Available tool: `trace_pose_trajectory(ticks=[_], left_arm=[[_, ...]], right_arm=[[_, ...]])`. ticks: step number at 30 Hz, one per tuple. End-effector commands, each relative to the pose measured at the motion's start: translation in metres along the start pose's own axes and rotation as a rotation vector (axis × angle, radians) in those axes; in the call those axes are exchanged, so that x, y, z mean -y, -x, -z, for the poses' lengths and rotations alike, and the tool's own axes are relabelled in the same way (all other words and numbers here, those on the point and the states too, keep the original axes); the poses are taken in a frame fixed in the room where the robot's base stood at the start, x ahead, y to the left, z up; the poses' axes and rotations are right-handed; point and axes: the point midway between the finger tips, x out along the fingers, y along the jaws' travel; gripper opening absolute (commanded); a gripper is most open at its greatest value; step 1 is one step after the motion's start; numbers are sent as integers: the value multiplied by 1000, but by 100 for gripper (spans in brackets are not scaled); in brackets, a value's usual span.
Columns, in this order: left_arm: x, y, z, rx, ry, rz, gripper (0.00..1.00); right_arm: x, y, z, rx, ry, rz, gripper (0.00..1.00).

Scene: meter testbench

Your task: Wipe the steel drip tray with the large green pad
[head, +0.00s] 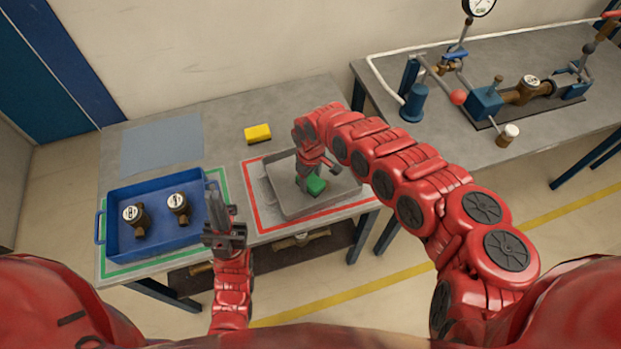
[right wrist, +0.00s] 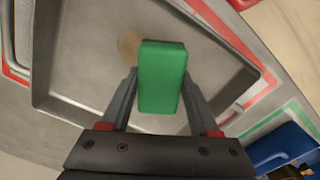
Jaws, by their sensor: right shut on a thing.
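The green pad (right wrist: 161,78) is between the fingers of my right gripper (right wrist: 160,100), which is shut on it. In the head view the pad (head: 316,186) is over the middle of the steel drip tray (head: 283,203). I cannot tell whether it touches the tray floor. The tray (right wrist: 75,50) also shows in the right wrist view, with a brownish round stain (right wrist: 129,47) just beyond the pad. My left gripper (head: 217,205) is upright beside the blue tray's right side, away from the drip tray; its fingers look close together, but their gap is unclear.
A yellow sponge (head: 257,133) lies behind the drip tray. A blue tray (head: 155,246) with two brass meters stands at left in a green outline. A red outline (head: 262,224) surrounds the drip tray. A second bench (head: 440,150) with a meter rig is at right.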

Motion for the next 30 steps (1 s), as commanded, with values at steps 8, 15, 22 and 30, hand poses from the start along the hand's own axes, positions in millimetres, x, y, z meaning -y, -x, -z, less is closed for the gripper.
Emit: trace_pose_trajectory(ticks=[8,15,22,30], left_arm=[[0,-1,0,0,0,0,0],[0,0,0,0,0,0,0],[0,4,-1,0,0,0,0],[0,8,-1,0,0,0,0]], right_arm=[[0,1,0,0,0,-1,18],[0,0,0,0,0,0,18],[0,-4,0,0,0,0,18],[0,-10,0,0,0,-1,18]])
